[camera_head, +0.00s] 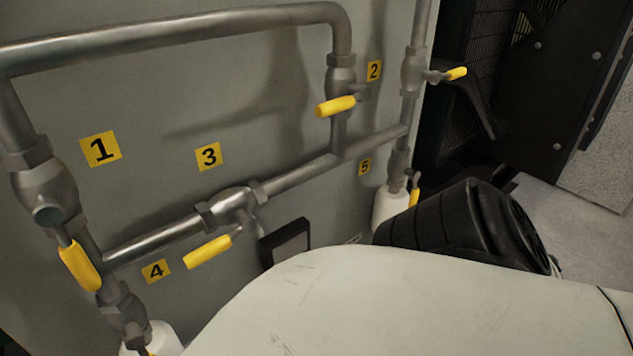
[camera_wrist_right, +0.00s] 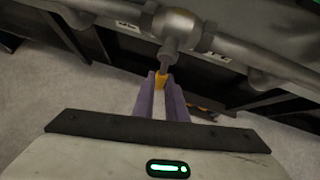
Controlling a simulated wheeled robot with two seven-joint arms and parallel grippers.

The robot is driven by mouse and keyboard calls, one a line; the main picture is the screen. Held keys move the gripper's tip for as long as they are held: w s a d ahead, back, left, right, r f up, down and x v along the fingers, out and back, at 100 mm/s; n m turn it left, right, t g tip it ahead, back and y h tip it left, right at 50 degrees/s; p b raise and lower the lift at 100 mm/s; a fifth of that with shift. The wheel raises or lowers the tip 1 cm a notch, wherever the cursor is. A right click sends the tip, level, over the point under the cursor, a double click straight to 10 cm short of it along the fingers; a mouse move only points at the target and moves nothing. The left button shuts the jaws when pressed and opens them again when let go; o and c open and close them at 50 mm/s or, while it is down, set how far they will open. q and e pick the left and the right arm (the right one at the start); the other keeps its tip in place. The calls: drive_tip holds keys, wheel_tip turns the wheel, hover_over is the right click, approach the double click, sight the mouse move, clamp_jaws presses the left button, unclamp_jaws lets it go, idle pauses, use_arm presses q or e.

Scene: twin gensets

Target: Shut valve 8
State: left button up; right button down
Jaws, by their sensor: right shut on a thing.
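In the right wrist view my right gripper (camera_wrist_right: 162,84) has its two purple fingers shut on a yellow valve handle (camera_wrist_right: 161,77). The handle hangs from a grey valve body (camera_wrist_right: 178,27) on a metal pipe. No number can be read at this valve, so I cannot tell from the view whether it is valve 8. No label 8 shows in the head view. My left gripper is not in view.
The head view shows a grey panel with pipes, several yellow-handled valves and number labels 1 (camera_head: 101,149), 2 (camera_head: 374,71), 3 (camera_head: 208,157), 4 (camera_head: 156,271) and 5 (camera_head: 364,168). My own pale and black arm parts cover the lower right. Open floor (camera_wrist_right: 40,85) lies left in the wrist view.

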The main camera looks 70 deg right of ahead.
drive_tip(key=shift+d, duration=0.1)
drive_tip(key=c, duration=1.8)
unclamp_jaws()
drive_tip(key=shift+o, duration=0.2)
drive_tip(key=shift+s, duration=0.1)
drive_tip(key=v, duration=1)
drive_tip(key=shift+p, duration=0.4)
drive_tip(key=shift+r, duration=0.1)
